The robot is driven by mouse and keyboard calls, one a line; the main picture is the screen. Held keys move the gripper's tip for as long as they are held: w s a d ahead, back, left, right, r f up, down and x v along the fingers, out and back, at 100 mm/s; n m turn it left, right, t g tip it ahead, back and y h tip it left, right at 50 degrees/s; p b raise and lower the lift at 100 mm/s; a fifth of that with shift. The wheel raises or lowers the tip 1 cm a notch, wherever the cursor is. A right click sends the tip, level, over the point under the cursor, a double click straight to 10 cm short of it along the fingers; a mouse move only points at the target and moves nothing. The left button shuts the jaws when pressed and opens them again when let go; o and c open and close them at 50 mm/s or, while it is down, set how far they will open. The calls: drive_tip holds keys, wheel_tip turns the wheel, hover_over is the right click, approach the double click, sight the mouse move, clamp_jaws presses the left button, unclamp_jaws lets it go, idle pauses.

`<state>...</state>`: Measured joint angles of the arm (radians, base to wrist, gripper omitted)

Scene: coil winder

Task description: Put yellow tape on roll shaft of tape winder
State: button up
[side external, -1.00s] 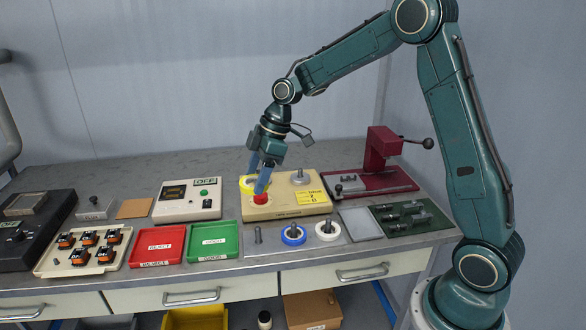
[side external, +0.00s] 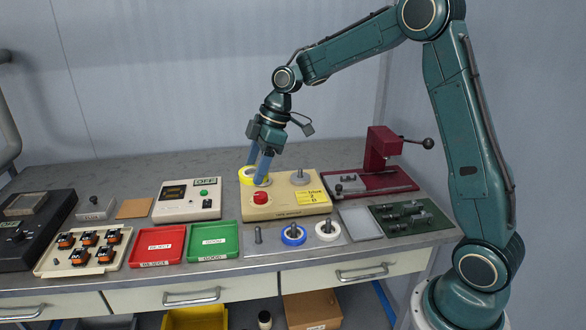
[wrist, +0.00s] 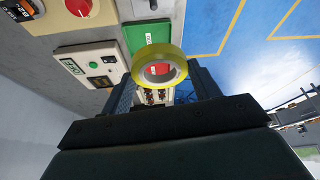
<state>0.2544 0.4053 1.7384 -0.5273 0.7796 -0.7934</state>
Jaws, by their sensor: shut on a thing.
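The yellow tape (side external: 245,176) is a ring held between the fingers of my gripper (side external: 257,174), at the back left of the beige tape winder (side external: 285,208). In the wrist view the yellow tape (wrist: 160,49) sits between both fingertips, and the red tray shows through its open hole. A metal post with a round base (side external: 299,178) stands at the winder's back right. Any shaft at the back left is hidden by the tape and fingers. I cannot tell whether the tape touches the winder.
The winder's red knob (side external: 260,198) is just in front of my gripper. A plate ahead holds a bare peg (side external: 258,236), a blue roll (side external: 293,235) and a white roll (side external: 326,231). Green (side external: 212,258) and red (side external: 158,262) trays lie at the front left; a maroon press (side external: 382,145) stands right.

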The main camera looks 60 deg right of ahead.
drive_tip(key=w+d+f+m+t+h, duration=0.1)
drive_tip(key=w+d+f+m, duration=0.1)
drive_tip(key=d, duration=0.5)
drive_tip(key=w+d+f+m, duration=0.2)
drive_tip(key=w+d, duration=0.1)
drive_tip(key=d, duration=0.3)
drive_tip(key=m+h, duration=0.1)
drive_tip(key=m, duration=0.2)
hover_over(303, 177)
wheel_tip(303, 177, down, 4)
drive_tip(key=shift+w+d+r+t, duration=0.1)
drive_tip(key=shift+t, duration=0.3)
drive_tip(key=shift+f, duration=0.2)
drive_tip(key=shift+f, duration=1.75)
drive_tip(key=shift+f, duration=1.95)
drive_tip(key=o, duration=1.1)
drive_tip(key=shift+c, duration=0.2)
drive_tip(key=shift+r, duration=0.1)
